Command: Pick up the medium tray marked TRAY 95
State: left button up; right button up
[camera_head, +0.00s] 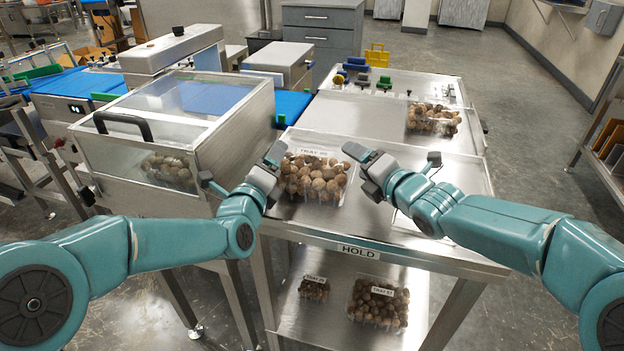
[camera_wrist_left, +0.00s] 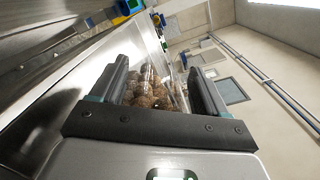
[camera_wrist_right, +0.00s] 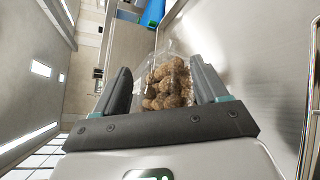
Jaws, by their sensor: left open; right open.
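A clear clamshell tray of brown round produce (camera_head: 314,184) sits on the steel table top, its white label reading TRAY and a number that looks like 95. My left gripper (camera_head: 240,168) is open at the tray's left side. My right gripper (camera_head: 394,158) is open at its right side. Neither visibly grips it. The tray shows ahead between the open fingers in the left wrist view (camera_wrist_left: 150,92) and in the right wrist view (camera_wrist_right: 167,85). The gap between fingers and tray is hard to judge.
Another filled tray (camera_head: 433,119) stands at the table's back right. Two labelled trays, a small one (camera_head: 314,288) and a larger one (camera_head: 378,303), lie on the shelf below the HOLD sign (camera_head: 358,252). A clear-lidded machine (camera_head: 165,130) with a tray inside stands close at left.

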pick_arm(q)
jog(key=shift+w, duration=0.35)
pick_arm(e)
jog(key=shift+w+a, duration=0.2)
jog(key=shift+w, duration=0.1)
pick_arm(q)
jog(key=shift+s, duration=0.1)
jog(key=shift+c, duration=0.9)
pick_arm(e)
jog(key=shift+s, duration=0.1)
jog(key=shift+c, duration=1)
pick_arm(q)
jog(key=c, duration=1)
pick_arm(e)
jog(key=c, duration=1)
pick_arm(q)
grip_shut()
pick_arm(e)
grip_shut()
pick_arm(q)
jog(key=shift+d+f, duration=0.1)
pick_arm(e)
jog(key=shift+a, duration=0.15)
